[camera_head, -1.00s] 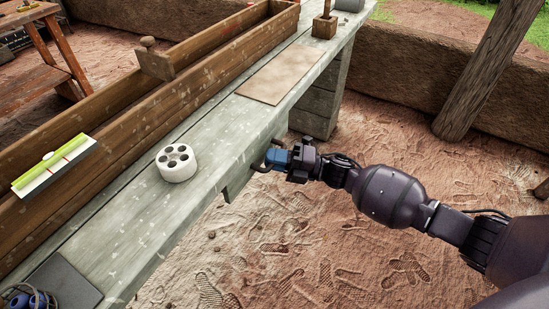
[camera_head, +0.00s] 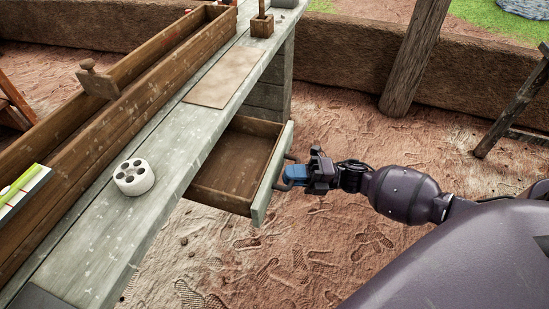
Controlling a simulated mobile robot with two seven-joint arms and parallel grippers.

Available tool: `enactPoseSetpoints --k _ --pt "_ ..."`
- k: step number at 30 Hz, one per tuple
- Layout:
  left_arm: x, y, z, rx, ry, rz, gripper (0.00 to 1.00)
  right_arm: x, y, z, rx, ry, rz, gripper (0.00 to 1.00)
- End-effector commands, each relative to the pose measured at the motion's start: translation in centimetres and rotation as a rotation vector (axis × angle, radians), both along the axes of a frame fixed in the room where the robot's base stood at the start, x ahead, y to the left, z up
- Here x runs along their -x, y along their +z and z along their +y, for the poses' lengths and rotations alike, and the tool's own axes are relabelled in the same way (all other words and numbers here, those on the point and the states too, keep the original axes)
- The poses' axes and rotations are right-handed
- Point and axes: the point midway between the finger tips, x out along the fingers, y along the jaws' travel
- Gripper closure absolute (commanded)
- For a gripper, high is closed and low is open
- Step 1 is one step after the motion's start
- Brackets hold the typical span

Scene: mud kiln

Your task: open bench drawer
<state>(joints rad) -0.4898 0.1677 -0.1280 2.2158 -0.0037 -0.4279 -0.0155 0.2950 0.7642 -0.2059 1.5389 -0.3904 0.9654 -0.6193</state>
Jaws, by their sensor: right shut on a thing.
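The bench drawer (camera_head: 236,166) is pulled out from under the pale grey bench top (camera_head: 117,216). Its wooden inside shows and looks empty. Its grey-green front (camera_head: 268,181) faces right and bears a dark handle (camera_head: 288,160). My right gripper (camera_head: 290,174) is shut on the handle, at the outer side of the drawer front. The gripper's blue fingers hide part of the handle. My left gripper is not in view.
On the bench stand a white cylinder with several holes (camera_head: 133,177), a flat tan board (camera_head: 222,77) and a small wooden block (camera_head: 262,25). A long wooden trough (camera_head: 135,110) runs along it. The earth floor right of the drawer is bare; a post (camera_head: 414,60) stands behind.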

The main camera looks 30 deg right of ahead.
Motion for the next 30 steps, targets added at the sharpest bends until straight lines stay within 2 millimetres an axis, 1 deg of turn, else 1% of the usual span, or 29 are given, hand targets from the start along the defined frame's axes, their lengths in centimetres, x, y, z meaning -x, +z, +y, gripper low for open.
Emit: enactPoseSetpoints --k 3,6,16,17,21,30 --pt "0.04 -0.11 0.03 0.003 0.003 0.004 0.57 0.76 0.08 -0.65 0.0 -0.001 0.0 1.0" --pt "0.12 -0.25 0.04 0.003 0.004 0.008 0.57 1.06 0.04 -0.87 -0.001 -0.001 0.0 1.0" --pt "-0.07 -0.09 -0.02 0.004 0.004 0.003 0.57 1.11 0.0 -0.91 0.0 -0.001 0.0 1.0" --pt "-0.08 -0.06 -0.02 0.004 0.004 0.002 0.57 1.1 0.0 -0.92 0.0 -0.001 0.0 0.82" --pt "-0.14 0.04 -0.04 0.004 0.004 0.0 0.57 1.1 0.0 -0.91 0.0 -0.001 0.0 0.61" --pt "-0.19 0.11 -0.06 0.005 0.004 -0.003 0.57 1.15 -0.02 -0.98 0.0 -0.001 0.0 0.6"
